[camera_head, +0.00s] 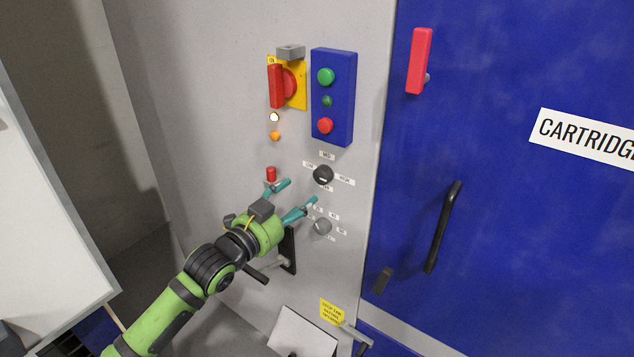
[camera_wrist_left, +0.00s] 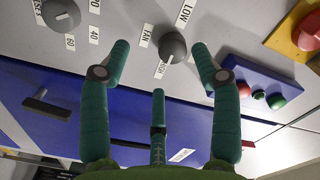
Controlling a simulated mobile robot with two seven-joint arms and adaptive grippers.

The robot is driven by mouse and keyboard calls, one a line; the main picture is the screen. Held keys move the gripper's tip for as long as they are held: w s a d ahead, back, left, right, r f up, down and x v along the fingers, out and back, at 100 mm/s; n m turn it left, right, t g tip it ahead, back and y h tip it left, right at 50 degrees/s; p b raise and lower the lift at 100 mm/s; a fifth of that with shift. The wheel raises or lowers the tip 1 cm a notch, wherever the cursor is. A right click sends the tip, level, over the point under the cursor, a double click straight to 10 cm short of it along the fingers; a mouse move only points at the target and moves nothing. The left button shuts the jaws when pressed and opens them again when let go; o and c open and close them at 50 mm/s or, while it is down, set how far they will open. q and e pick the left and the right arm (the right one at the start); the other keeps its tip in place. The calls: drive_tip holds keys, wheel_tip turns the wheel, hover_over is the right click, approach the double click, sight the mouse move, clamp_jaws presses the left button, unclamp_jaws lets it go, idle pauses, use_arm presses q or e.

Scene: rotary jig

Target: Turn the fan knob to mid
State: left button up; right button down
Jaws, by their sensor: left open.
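The fan knob (camera_head: 323,174) is dark and round, on the grey panel in the head view, with LOW at its left, MID above, HIGH at its right and a label below. A pale mark shows on its lower part. My left gripper (camera_head: 300,191) is open, its teal fingers apart, just left of and below the knob. In the left wrist view the fan knob (camera_wrist_left: 173,47) appears between the fingertips of my left gripper (camera_wrist_left: 160,52), beside the FAN and LOW labels. I cannot tell any contact. MID is not readable there. My right gripper is not in view.
A grey numbered knob (camera_head: 322,227) sits just below the fan knob. A red button (camera_head: 271,174) is near the upper finger. A blue button box (camera_head: 333,97) and a yellow-backed red switch (camera_head: 287,84) are above. A black lever (camera_head: 288,250) stands beside my wrist.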

sight(318, 179)
use_arm(q)
drive_tip(key=shift+m, duration=0.3)
drive_tip(key=w+d, duration=0.1)
drive_tip(key=w+d+r+p, duration=0.1)
drive_tip(key=w, duration=0.1)
drive_tip(key=w+d+r+p, duration=0.1)
drive_tip(key=d, duration=0.1)
drive_tip(key=shift+w+d, duration=0.1)
drive_tip(key=shift+w, duration=0.2)
drive_tip(key=shift+w+d, duration=0.15)
drive_tip(key=shift+d, duration=0.05)
drive_tip(key=shift+w+f, duration=0.15)
drive_tip(key=shift+w, duration=0.05)
drive_tip(key=c, duration=1.1)
drive_tip(key=shift+s, duration=0.1)
drive_tip(key=shift+c, duration=0.2)
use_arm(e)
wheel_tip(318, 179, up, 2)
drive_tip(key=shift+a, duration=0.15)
